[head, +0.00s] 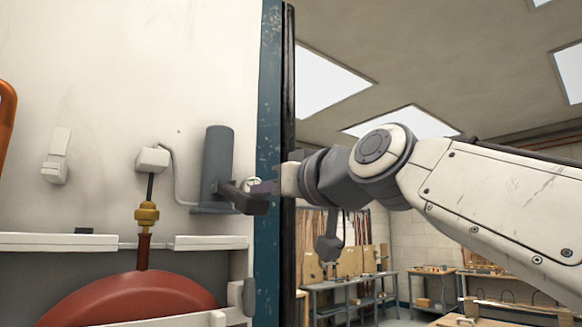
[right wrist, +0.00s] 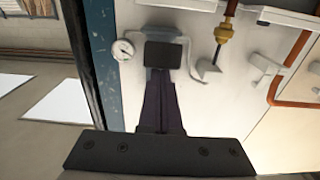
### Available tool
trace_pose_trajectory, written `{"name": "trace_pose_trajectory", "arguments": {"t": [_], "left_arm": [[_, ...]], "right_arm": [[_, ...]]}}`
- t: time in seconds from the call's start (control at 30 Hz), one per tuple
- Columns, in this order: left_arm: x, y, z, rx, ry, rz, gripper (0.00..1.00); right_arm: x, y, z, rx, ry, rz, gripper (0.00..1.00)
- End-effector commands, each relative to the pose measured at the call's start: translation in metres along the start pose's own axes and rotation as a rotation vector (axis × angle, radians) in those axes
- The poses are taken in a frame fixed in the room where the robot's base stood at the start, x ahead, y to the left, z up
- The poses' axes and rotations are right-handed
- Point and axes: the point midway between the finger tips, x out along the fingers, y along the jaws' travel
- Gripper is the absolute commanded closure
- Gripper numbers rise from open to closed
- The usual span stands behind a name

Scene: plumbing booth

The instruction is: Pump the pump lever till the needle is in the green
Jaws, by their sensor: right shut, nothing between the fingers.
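The pump is a grey upright cylinder (head: 217,160) on the white wall panel, left of the blue post. A dark grey bar (head: 236,197) juts from its lower front and seems to be the pump lever. In the right wrist view a dark block (right wrist: 163,55) stands just beyond the fingertips. My right gripper (head: 258,196) is shut and empty, at the bar's outer end; I cannot tell whether they touch. Its purple fingers (right wrist: 160,105) point at the block. The round white gauge (right wrist: 123,50) shows partly behind my gripper (head: 253,183). Its needle is too small to read. My left gripper is out of view.
A blue post (head: 268,120) edges the panel beside my right gripper. A white box (head: 152,159), brass fitting (head: 147,214) and red tank (head: 135,300) are to the left. A white ledge (head: 210,243) runs below the pump. Workbenches (head: 350,285) stand far behind.

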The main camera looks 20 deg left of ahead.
Motion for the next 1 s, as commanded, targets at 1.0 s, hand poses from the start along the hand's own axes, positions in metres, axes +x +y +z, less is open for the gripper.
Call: {"name": "trace_pose_trajectory", "arguments": {"t": [1.0], "left_arm": [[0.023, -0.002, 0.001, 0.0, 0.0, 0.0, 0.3]], "right_arm": [[-0.111, 0.001, -0.026, -0.002, 0.016, 0.002, 1.0]]}}
